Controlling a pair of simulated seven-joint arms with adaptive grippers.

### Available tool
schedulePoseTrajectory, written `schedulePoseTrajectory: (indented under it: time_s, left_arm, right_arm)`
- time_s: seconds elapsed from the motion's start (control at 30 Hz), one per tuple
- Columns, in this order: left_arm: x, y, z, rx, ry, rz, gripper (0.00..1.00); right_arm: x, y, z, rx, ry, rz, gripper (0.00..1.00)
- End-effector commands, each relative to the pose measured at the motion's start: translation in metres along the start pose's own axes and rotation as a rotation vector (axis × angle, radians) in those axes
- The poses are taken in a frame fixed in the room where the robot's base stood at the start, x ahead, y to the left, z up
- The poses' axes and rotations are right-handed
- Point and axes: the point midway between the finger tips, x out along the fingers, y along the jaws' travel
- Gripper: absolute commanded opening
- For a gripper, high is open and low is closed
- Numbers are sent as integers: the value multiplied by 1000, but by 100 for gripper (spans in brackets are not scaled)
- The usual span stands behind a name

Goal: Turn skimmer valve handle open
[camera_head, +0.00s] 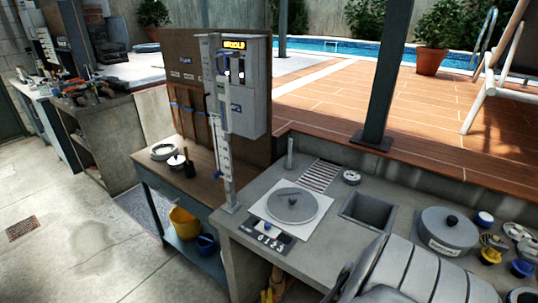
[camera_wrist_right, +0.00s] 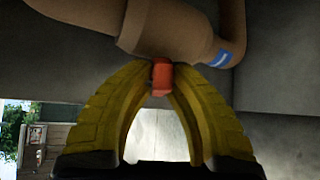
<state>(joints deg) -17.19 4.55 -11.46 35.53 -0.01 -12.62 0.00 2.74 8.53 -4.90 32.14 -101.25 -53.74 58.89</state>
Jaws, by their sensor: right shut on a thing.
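My right gripper (camera_wrist_right: 160,88) has yellow curved fingers, and their tips are shut on a small orange-red handle (camera_wrist_right: 161,74). The handle sits against a thick tan pipe or valve body (camera_wrist_right: 165,25), with a blue label (camera_wrist_right: 221,58) on the bend to the right. In the head view, the yellow fingers of my right gripper (camera_head: 267,295) show at the bottom edge below the counter, beside tan piping (camera_head: 279,279). The handle cannot be made out there. How far the handle is turned is unclear. My left gripper is not in view.
The grey counter (camera_head: 255,264) stands above the pipe and holds a round lid (camera_head: 292,205), a sink (camera_head: 369,210) and a grey pot (camera_head: 448,231). The floor at far left is open.

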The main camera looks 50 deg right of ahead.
Motion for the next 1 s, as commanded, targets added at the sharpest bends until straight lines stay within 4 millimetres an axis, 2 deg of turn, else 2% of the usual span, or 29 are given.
schedulePoseTrajectory:
  time_s: [0.57,1.0]
  left_arm:
    - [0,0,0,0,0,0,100]
    - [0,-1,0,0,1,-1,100]
  right_arm:
    - [0,0,0,-34,1,-38,0]
    - [0,1,-2,-168,3,-178,0]
